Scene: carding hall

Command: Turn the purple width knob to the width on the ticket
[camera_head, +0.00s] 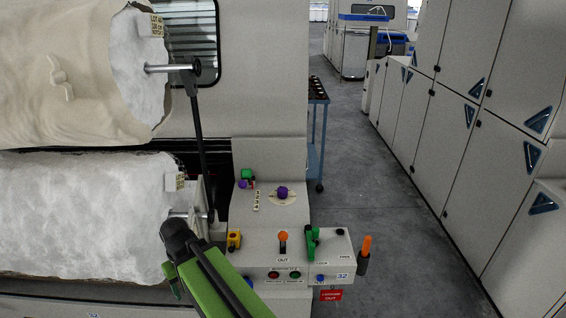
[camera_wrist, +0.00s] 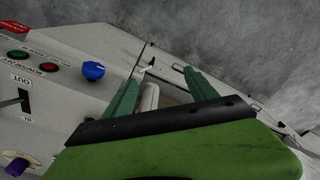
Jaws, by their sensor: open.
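The purple width knob (camera_head: 282,192) stands on a pale round dial on the sloped top of the grey control console (camera_head: 240,208) in the head view. In the wrist view a purple knob (camera_wrist: 17,166) shows at the lower left edge, partly cut off. A ticket (camera_head: 157,25) hangs at the upper roll and another (camera_head: 180,181) at the lower roll; their print is too small to read. My gripper (camera_wrist: 163,78) is open with nothing between its green fingers. It is apart from the purple knob, which lies left of the fingers in the wrist view.
The console's front panel carries an orange-topped lever (camera_head: 283,240), a green lever (camera_head: 312,243), a yellow part (camera_head: 234,240) and a blue knob (camera_head: 320,278). An orange-handled tool (camera_head: 365,250) stands at the right. The aisle floor (camera_head: 370,190) is clear; cabinets (camera_head: 480,160) line its right side.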

